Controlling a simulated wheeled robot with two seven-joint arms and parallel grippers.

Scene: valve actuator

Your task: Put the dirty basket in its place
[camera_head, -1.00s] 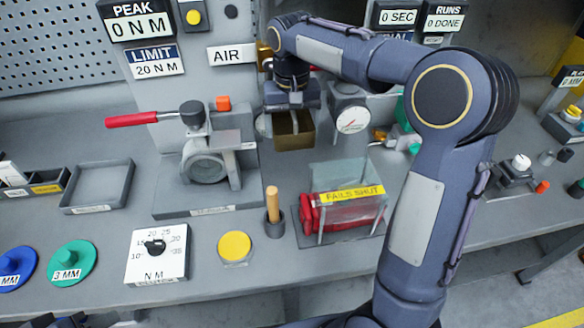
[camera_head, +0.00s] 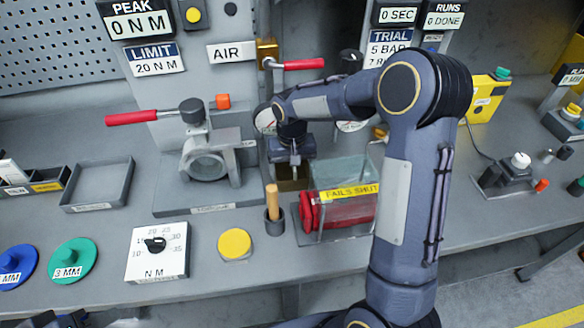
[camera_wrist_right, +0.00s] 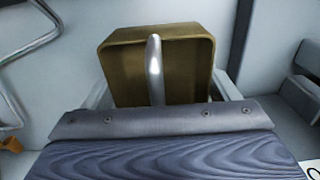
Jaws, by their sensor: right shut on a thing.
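The basket (camera_wrist_right: 195,75) is a brown, open box with a silver bail handle, seen in the right wrist view just beyond my gripper. In the head view only a small part of the basket (camera_head: 285,184) shows below my right gripper (camera_head: 291,163). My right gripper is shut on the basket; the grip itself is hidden. It hangs low over the bench, behind and left of the clear box (camera_head: 345,185) labelled FAILS SHUT. Dark parts at the bottom left edge may be my left gripper, too little to tell.
A clamp fixture (camera_head: 208,160) with a red lever stands to the left. A cup with a wooden-handled tool (camera_head: 273,210) and a yellow button (camera_head: 235,244) are in front. A red-handled valve (camera_head: 300,64) and gauge are behind. An empty grey tray (camera_head: 128,185) lies far left.

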